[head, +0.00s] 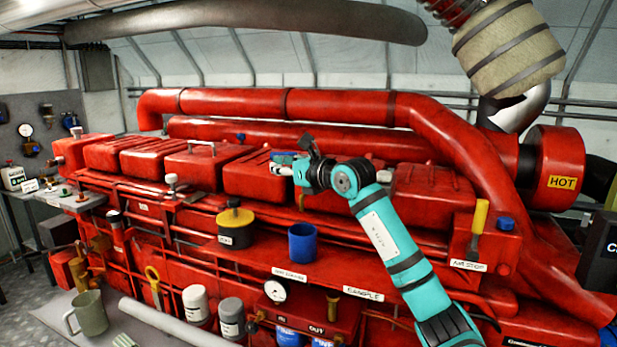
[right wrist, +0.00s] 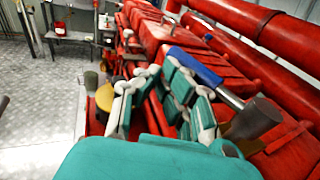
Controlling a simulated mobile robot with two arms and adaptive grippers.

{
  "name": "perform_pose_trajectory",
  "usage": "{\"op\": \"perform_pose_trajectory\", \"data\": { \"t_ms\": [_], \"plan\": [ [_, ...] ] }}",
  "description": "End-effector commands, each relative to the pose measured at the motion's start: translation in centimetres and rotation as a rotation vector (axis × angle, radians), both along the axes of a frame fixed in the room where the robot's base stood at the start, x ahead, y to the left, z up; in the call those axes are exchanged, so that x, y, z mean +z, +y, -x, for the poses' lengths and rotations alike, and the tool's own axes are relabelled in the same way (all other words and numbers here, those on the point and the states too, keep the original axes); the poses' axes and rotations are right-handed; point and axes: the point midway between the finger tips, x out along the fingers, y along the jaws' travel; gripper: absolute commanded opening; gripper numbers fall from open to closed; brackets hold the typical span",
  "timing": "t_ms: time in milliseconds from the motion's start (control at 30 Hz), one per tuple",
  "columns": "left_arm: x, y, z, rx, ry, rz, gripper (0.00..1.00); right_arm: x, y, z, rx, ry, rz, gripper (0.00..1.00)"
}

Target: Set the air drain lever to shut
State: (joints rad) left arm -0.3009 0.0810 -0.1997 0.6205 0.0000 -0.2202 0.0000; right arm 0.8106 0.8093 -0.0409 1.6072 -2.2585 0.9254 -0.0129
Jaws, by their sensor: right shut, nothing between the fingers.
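My right gripper (head: 278,164) reaches in from the right and is shut and empty, over the red covers on top of the engine. Its fingers also show large in the right wrist view (right wrist: 160,97). Close to it is a blue-handled part (right wrist: 195,65) with a silver shaft and a brown end. I cannot tell whether this is the air drain lever, and no label naming that lever is readable. A yellow-handled lever (head: 479,226) stands upright at the right, above a label that seems to read AIR STOP. My left gripper is not in view.
The red engine (head: 425,190) fills the middle, with a thick pipe (head: 330,105) along its top. A blue cup (head: 302,243) and a yellow-topped container (head: 236,225) stand on its front ledge. A green mug (head: 90,313) stands at the lower left. Open floor lies at the left.

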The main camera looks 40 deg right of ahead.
Motion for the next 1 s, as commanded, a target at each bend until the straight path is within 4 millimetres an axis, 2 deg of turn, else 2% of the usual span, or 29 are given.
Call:
{"op": "perform_pose_trajectory", "data": {
  "t_ms": [133, 400, 1000],
  "plan": [
    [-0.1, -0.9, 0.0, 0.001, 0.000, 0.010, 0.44, 0.0, -0.4, -0.9, -0.001, 0.000, -0.001, 0.00],
    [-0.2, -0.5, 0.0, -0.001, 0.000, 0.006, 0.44, 0.0, -1.0, -2.0, 0.000, 0.000, -0.001, 0.00],
    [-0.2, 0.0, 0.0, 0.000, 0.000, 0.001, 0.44, 0.0, -1.3, -2.5, 0.000, 0.000, 0.000, 0.00]
  ]
}}
